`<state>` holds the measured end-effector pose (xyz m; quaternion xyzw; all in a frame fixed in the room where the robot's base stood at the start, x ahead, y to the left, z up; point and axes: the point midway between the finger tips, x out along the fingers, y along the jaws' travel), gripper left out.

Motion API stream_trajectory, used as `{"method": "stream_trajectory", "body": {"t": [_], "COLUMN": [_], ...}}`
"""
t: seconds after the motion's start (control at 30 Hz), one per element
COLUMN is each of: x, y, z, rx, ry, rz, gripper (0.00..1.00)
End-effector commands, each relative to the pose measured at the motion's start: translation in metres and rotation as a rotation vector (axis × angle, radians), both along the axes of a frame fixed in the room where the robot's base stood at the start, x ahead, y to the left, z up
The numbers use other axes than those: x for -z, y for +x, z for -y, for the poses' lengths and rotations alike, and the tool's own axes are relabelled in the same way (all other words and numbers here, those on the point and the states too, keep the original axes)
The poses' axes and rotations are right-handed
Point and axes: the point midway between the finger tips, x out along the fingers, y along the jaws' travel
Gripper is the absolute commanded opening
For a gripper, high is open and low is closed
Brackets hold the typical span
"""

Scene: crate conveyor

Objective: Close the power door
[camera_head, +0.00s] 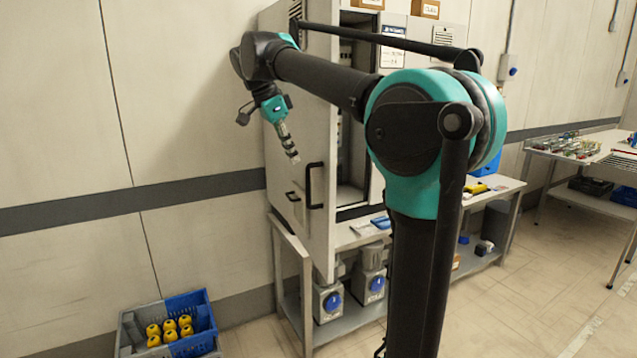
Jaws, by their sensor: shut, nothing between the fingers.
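The power door (327,225) is a tall pale grey panel on the cabinet (393,160). It stands open, swung out towards me, and the cabinet's dark interior shows to its right. A black bar handle (315,186) sits on the door. My gripper (294,158) hangs in front of the door's outer side, above and left of the handle, pointing down. It is shut and empty. Whether it touches the door cannot be told. My arm hides part of the cabinet and the door's upper part.
The cabinet stands on a grey workbench (285,237) with blue-faced sockets (332,302) underneath. A grey and blue crate (203,310) with several yellow items lies on the floor at lower left. Another table (590,170) stands at right. The floor between is clear.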

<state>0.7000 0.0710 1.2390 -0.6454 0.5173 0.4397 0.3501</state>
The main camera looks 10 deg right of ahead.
Motion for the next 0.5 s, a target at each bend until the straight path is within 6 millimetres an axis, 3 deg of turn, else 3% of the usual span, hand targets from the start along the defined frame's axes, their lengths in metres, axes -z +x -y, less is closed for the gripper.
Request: {"method": "stream_trajectory", "body": {"t": [0.17, 0.5], "x": [0.006, 0.063], "y": [0.001, 0.006], "z": [0.003, 0.026], "rx": [0.016, 0.015], "ry": [-0.004, -0.003], "rz": [0.004, 0.004], "gripper": [0.0, 0.0]}}
